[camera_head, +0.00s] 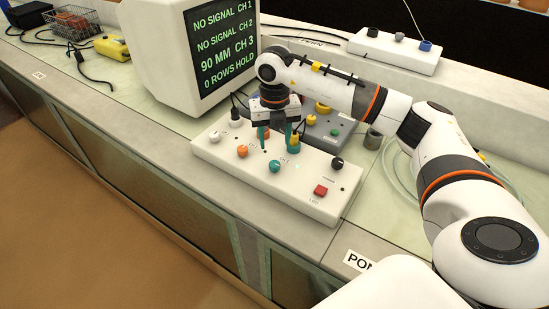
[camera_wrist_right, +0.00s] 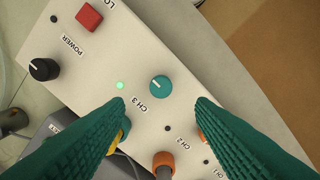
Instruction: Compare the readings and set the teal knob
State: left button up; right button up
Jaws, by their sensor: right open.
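The teal knob (camera_head: 274,166) stands at the front of the white control box (camera_head: 215,154), beside the CH 3 label. In the right wrist view the teal knob (camera_wrist_right: 160,87) has a pale pointer line, and a lit green lamp (camera_wrist_right: 120,86) is next to it. The monitor (camera_head: 222,50) reads no signal on CH 1 and CH 2, "90 MM CH 3" and "0 ROWS HOLD". My right gripper (camera_head: 275,140) is open and empty above the box, behind the teal knob. Its teal fingers (camera_wrist_right: 163,115) are apart, with the knob beyond their tips. My left gripper is out of view.
On the box are an orange knob (camera_head: 242,151), a black power knob (camera_head: 337,163) and a red button (camera_head: 320,190). A grey box (camera_head: 330,128) stands behind it. A wire basket (camera_head: 72,25) and yellow case (camera_head: 112,47) lie far left.

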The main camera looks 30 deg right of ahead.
aim_at(275, 163)
notch_tip(275, 163, down, 8)
jog(key=shift+f+p, duration=0.1)
jog(key=shift+p, duration=0.25)
jog(key=shift+c, duration=0.2)
jog(key=c, duration=0.9)
jog(key=shift+c, duration=0.2)
